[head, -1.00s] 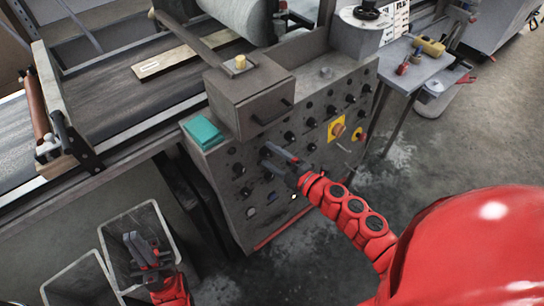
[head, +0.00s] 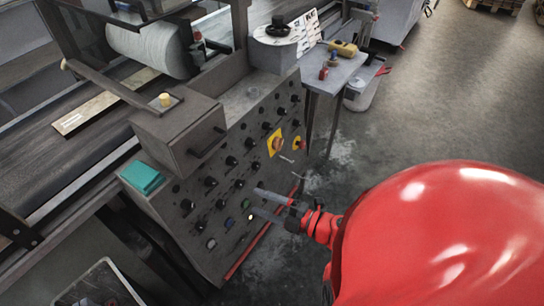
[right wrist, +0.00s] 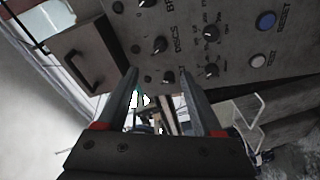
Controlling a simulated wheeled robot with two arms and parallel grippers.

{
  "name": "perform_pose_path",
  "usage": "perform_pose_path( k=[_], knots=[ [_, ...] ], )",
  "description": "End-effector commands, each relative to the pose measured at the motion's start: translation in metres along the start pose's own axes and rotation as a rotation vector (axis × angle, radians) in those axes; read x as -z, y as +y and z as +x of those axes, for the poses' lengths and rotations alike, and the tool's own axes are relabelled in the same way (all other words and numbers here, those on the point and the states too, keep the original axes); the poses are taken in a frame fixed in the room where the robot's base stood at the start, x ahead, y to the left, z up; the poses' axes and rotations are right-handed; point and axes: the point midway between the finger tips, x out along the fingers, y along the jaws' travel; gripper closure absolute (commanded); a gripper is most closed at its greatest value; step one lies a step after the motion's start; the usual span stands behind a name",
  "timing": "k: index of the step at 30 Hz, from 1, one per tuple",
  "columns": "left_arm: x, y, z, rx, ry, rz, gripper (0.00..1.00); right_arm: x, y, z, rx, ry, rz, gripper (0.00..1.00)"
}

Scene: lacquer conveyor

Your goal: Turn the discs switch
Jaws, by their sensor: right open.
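The grey control panel (head: 225,205) carries several black rotary knobs and some buttons. In the right wrist view a label that seems to read DISCS (right wrist: 163,60) is printed on the panel, with a black knob (right wrist: 160,45) and another black knob (right wrist: 168,77) close by. I cannot tell for sure which one is the discs switch. My right gripper (head: 254,202) is open and empty, its fingers toward the lower right of the panel. It also shows in the right wrist view (right wrist: 159,74), fingertips parted below the knobs. My left gripper is out of view.
A drawer box (head: 178,132) with a handle and a teal block (head: 142,177) sit on the panel top. A yellow plate with an orange knob (head: 277,143) is at the panel's right. A side table (head: 330,75) holds tools. The floor at right is clear.

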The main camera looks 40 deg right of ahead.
Motion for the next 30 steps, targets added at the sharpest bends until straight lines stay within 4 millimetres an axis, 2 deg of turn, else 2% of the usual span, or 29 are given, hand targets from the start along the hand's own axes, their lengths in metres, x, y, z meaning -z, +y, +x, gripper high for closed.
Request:
perform_pose_path(
  k=[3, 9, 25, 28, 30],
  knots=[
    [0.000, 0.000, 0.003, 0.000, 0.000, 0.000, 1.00, -0.001, 0.000, -0.017, 0.001, -0.004, 0.000, 0.32],
    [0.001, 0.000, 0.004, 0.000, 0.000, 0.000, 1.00, -0.001, -0.001, -0.028, 0.001, -0.004, 0.000, 0.32],
    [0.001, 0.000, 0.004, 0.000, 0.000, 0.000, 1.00, 0.000, 0.000, -0.027, -0.003, 0.003, 0.002, 0.32],
    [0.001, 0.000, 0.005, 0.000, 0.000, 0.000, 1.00, 0.011, 0.010, -0.021, -0.047, 0.051, 0.023, 0.32],
    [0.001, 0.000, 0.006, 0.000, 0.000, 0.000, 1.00, 0.027, 0.024, -0.013, -0.116, 0.126, 0.057, 0.32]
  ],
)
